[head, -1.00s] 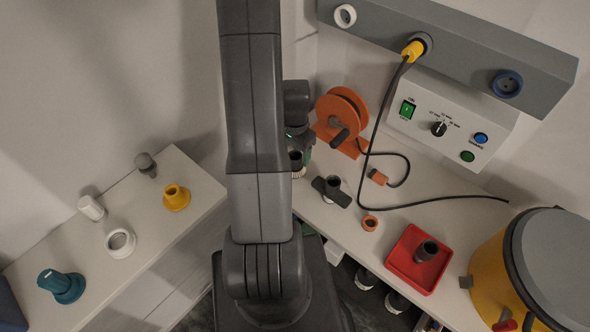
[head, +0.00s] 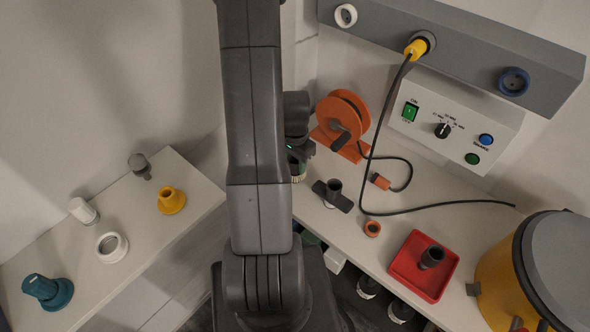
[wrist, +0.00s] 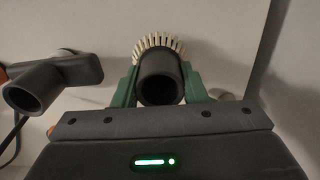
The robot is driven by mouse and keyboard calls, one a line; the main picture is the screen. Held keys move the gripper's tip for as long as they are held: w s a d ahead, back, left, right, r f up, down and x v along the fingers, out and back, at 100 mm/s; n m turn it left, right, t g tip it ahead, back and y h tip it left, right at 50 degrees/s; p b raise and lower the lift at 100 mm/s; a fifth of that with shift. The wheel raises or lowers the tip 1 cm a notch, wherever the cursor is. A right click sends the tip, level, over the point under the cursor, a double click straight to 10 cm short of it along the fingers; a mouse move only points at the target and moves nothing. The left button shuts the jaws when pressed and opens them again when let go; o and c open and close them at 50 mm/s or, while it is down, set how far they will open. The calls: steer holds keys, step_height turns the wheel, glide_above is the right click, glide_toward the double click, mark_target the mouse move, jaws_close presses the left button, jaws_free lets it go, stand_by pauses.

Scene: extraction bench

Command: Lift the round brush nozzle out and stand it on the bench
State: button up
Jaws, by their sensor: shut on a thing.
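The round brush nozzle (wrist: 160,80) is a dark tube with a ring of pale bristles. In the wrist view its open end faces the camera. The green fingers of my gripper (wrist: 160,88) are on both sides of the tube, shut on it. In the head view my gripper (head: 299,158) is at the bench's left end, partly behind my arm, and only a little of the nozzle's bristle ring shows below it. Whether the bristles touch the bench (head: 455,215) I cannot tell.
An orange cable reel (head: 343,118) is behind. A red tray (head: 405,270) holds a dark tube. Bare bench lies between the cable and the tray.

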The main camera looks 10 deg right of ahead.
steer(key=shift+r, duration=0.2)
steer(key=shift+r+p, duration=1.55)
steer(key=shift+r, duration=0.7)
